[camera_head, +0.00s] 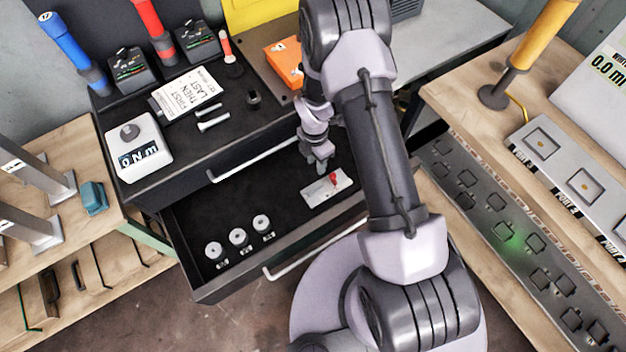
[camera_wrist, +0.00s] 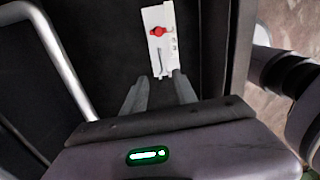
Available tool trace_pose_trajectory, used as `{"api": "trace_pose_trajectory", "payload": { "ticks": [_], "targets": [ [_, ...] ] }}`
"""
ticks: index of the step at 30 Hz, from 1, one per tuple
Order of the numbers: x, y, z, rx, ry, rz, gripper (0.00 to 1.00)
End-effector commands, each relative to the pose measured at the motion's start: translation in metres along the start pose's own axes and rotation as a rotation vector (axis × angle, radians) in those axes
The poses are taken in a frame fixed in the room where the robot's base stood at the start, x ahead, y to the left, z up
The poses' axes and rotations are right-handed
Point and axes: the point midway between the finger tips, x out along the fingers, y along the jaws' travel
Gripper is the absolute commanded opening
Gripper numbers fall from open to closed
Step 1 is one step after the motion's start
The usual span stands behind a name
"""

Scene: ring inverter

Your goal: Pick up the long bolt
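Two silver bolts lie side by side on the black cabinet top. The nearer bolt (camera_head: 214,121) looks slightly longer than the farther bolt (camera_head: 208,109). My gripper (camera_head: 319,168) is over the open drawer, to the right of and below the bolts in the head view, well apart from them. In the wrist view, my gripper (camera_wrist: 160,84) has its two fingers spread with nothing held between them. Beyond the fingertips lies a white plate (camera_wrist: 170,55) with a red knob (camera_wrist: 160,31) and a thin grey piece. The bolts do not show in the wrist view.
The black drawer (camera_head: 190,225) stands pulled out, with several white rings (camera_head: 238,236) inside and a handle (camera_head: 285,272). A white-and-black torque display box (camera_head: 138,148), a printed card (camera_head: 188,92) and a small black part (camera_head: 253,97) are near the bolts.

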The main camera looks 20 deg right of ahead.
Motion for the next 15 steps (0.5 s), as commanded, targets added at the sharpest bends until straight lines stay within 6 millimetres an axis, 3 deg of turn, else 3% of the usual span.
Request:
{"api": "trace_pose_trajectory", "payload": {
  "ticks": [1,6,15],
  "targets": [
    [0.024,-0.001,0.000,0.001,0.001,-0.003,0.34],
    [0.072,-0.001,-0.001,0.003,0.002,-0.004,0.34],
    [0.106,-0.002,0.001,0.005,0.001,-0.002,0.34]
  ]
}}
